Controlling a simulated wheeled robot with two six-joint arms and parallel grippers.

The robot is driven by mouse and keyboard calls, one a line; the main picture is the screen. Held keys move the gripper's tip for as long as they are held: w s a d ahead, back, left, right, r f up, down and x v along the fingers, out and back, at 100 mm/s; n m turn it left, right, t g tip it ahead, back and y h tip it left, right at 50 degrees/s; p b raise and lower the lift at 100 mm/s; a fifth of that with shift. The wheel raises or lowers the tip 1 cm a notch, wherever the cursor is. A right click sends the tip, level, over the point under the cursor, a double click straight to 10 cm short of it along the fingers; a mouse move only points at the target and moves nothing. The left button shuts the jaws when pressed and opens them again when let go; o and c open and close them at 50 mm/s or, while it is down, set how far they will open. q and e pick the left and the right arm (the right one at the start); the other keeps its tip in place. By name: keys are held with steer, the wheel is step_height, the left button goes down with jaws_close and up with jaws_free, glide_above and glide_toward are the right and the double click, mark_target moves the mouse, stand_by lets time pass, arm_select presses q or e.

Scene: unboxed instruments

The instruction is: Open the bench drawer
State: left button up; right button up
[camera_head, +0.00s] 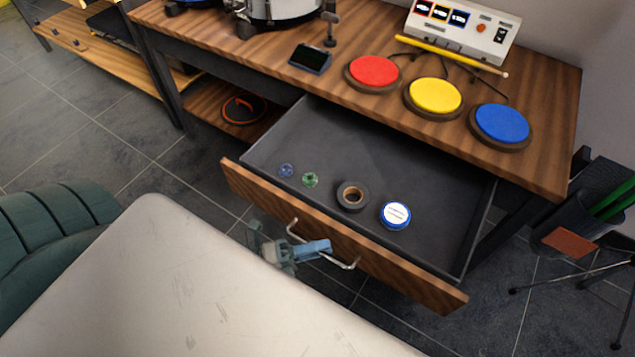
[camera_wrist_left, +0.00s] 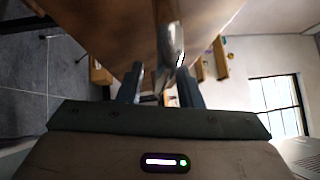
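The bench drawer (camera_head: 390,150) is pulled well out from under the wooden bench top in the head view. Its wooden front (camera_head: 410,283) carries a curved metal handle (camera_head: 345,265). My left gripper (camera_head: 290,247) is at the left part of this handle, partly hidden by my white body. In the left wrist view, the two fingers of my left gripper (camera_wrist_left: 160,88) stand apart, with the metal handle (camera_wrist_left: 172,45) between or just beyond their tips. A gap shows beside the left finger; contact with the other is unclear. My right gripper is not in view.
Inside the drawer lie a black tape roll (camera_head: 352,195), a round blue-and-white tin (camera_head: 395,215) and two small discs. Red, yellow and blue pads (camera_head: 502,123) and a control box (camera_head: 463,30) sit on the bench. A tripod stand (camera_head: 590,265) is at right.

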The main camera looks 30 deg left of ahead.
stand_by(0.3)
arm_select(q)
steer(key=v, duration=1)
steer(key=shift+s+a, duration=0.25)
steer(key=shift+a, duration=0.1)
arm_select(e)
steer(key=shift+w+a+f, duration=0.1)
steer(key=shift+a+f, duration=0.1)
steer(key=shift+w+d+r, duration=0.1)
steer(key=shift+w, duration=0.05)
